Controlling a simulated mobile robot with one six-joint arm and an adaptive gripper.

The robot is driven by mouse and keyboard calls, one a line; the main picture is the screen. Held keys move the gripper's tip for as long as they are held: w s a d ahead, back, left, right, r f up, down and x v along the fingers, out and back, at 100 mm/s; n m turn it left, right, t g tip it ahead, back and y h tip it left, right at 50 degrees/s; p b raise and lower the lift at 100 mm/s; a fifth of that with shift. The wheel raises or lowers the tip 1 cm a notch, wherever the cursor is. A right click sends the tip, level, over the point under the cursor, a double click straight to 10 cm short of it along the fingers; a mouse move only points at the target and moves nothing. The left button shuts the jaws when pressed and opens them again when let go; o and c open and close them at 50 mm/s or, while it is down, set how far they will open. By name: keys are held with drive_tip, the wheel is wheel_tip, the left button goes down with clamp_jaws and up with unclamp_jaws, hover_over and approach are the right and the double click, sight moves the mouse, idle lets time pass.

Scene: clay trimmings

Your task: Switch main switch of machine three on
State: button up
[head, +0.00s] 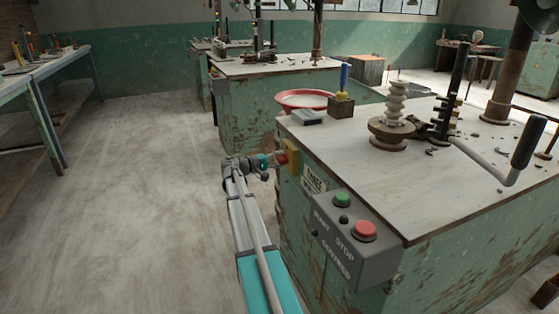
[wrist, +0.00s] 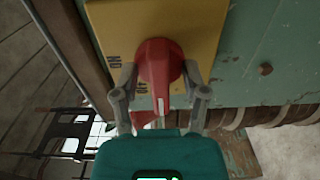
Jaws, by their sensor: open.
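The main switch is a red rotary knob (wrist: 160,62) on a yellow plate (wrist: 206,22), fixed to the side of the green machine (head: 350,195). In the head view the knob (head: 283,158) is small at the machine's left edge, near a white label (head: 313,178) that appears to read THREE. The knob's white pointer mark faces down in the wrist view. Dark lettering on the plate reads like ON to the left; lower lettering is partly hidden by a finger. My gripper (wrist: 160,70) is open, with one finger on each side of the knob; contact cannot be told.
A grey control box (head: 375,262) with green (head: 342,199) and red (head: 364,230) buttons juts from the machine, right of my arm. A crank handle (head: 522,145) and stacked clay-coloured discs (head: 391,132) are on top. The floor (head: 140,190) to the left is clear.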

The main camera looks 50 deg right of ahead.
clamp_jaws()
idle(0.3)
drive_tip(key=shift+m, duration=0.3)
drive_tip(key=m, duration=0.8)
drive_tip(key=shift+s+m, duration=0.1)
drive_tip(key=shift+m, duration=0.3)
drive_tip(key=m, duration=0.4)
drive_tip(key=shift+m, duration=2.2)
